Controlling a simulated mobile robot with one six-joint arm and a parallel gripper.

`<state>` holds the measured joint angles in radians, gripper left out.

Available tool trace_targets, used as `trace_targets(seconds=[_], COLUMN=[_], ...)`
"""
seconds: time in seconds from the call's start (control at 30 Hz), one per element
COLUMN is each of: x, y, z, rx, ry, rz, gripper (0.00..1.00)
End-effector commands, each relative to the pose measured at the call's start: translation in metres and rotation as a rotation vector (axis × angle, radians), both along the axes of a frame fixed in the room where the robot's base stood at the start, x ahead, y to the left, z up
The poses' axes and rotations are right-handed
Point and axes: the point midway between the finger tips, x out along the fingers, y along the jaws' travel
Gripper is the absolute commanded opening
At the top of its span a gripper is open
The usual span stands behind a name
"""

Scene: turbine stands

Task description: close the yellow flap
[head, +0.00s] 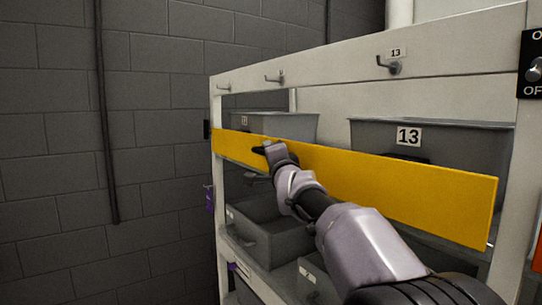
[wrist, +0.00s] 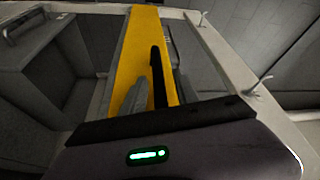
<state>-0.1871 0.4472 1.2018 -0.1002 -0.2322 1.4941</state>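The yellow flap (head: 390,188) is a long flat panel across the front of the white rack, below the hooked top rail. It covers the lower front of the upper bins. My gripper (head: 266,149) is at the flap's left part, in front of it or touching it; I cannot tell which. In the wrist view the flap (wrist: 138,45) runs away from the gripper (wrist: 158,88). The fingers look apart, with yellow surface showing between them, and nothing is visibly held. My forearm hides part of the flap's lower edge.
Grey bins numbered 13 (head: 450,140) stand behind the flap. Open grey bins (head: 265,235) sit on the shelf below. Hooks (head: 390,66) stick out from the rack's top rail (head: 330,60). A switch panel (head: 533,65) is at the right. A block wall (head: 60,150) is at the left.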

Motion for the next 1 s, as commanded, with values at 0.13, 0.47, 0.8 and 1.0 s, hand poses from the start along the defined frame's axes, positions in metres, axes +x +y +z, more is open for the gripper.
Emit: trace_targets(seconds=[0.13, 0.47, 0.8, 1.0], x=[-0.011, -0.097, -0.165, -0.169], y=[-0.002, -0.022, -0.037, -0.038], z=[-0.002, -0.015, -0.021, -0.021], rx=[0.000, 0.000, -0.001, 0.000], ry=[0.000, -0.001, -0.001, 0.000], rz=[0.000, -0.001, 0.000, 0.000], gripper=[0.36, 0.36, 0.36, 0.36])
